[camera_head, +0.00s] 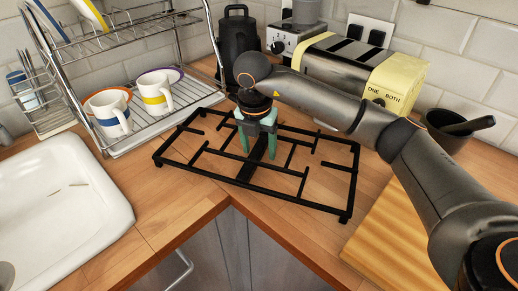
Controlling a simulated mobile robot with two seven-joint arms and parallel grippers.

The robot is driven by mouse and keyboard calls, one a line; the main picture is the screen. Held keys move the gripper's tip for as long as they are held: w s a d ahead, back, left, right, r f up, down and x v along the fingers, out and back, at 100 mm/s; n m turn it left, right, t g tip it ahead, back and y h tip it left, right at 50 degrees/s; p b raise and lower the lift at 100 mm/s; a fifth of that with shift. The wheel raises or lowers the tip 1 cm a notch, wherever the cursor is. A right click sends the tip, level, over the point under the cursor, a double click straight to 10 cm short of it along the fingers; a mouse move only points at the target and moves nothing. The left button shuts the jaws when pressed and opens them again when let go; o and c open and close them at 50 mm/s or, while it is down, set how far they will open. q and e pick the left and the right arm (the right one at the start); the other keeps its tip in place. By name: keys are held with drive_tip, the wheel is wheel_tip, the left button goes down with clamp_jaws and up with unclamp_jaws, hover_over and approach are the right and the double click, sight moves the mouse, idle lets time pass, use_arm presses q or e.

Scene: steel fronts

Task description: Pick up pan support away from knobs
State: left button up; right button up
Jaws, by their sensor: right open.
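The pan support (318,205) is a black rectangular metal grid lying on the wooden counter near the inner corner. My right gripper (258,153) comes in from above at the right and points down over the rear middle part of the pan support. Its two green fingers are spread apart, with a dark bar of the support showing between and below them. I cannot tell whether the fingers touch the bar. My left gripper is out of view.
A white sink (115,222) is at the left, below a dish rack (150,135) with mugs (155,92). A black kettle (238,42), a yellow-sided toaster (345,72) and a black mortar (448,132) stand behind. A wooden board (385,240) lies at the right.

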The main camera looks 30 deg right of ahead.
clamp_jaws()
idle(0.4)
drive_tip(key=shift+r, duration=0.15)
idle(0.8)
